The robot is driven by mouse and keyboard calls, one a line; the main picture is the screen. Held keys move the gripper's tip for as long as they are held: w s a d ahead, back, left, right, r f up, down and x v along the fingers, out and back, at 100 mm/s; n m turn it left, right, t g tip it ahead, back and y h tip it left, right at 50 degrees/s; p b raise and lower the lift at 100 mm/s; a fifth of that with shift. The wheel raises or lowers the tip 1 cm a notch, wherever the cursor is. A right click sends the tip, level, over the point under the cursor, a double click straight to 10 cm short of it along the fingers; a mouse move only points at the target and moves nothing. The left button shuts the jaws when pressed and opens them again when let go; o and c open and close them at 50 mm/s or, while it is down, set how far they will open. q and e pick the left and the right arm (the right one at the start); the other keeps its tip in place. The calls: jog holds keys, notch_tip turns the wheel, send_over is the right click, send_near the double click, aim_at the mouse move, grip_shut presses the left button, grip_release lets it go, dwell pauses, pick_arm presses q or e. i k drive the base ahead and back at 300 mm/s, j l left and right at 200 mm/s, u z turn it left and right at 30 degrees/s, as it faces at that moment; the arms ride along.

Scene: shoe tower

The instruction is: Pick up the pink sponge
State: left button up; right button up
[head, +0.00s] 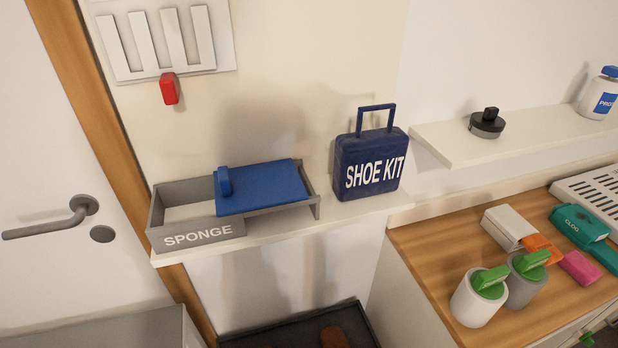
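The pink sponge (579,267) appears to be the small pink block lying on the wooden counter (428,240) at the right. It lies between an orange item (543,248) and a green item (606,256). The grey box marked SPONGE (198,235) stands on the left white shelf. Its blue lid (262,187) covers the right part, and the left part is open. Neither of my grippers is in view.
A white and a grey cup with green tops (478,297) stand in front of the sponge. A white block (508,227), a teal CLOG item (580,223) and a slotted white rack (597,192) are nearby. A blue SHOE KIT case (369,162) stands on the left shelf.

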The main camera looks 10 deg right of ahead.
aim_at(574, 264)
jog(key=z, duration=2.15)
jog(key=i+l+u, duration=0.45)
jog(key=k+l, duration=0.05)
jog(key=k, duration=0.05)
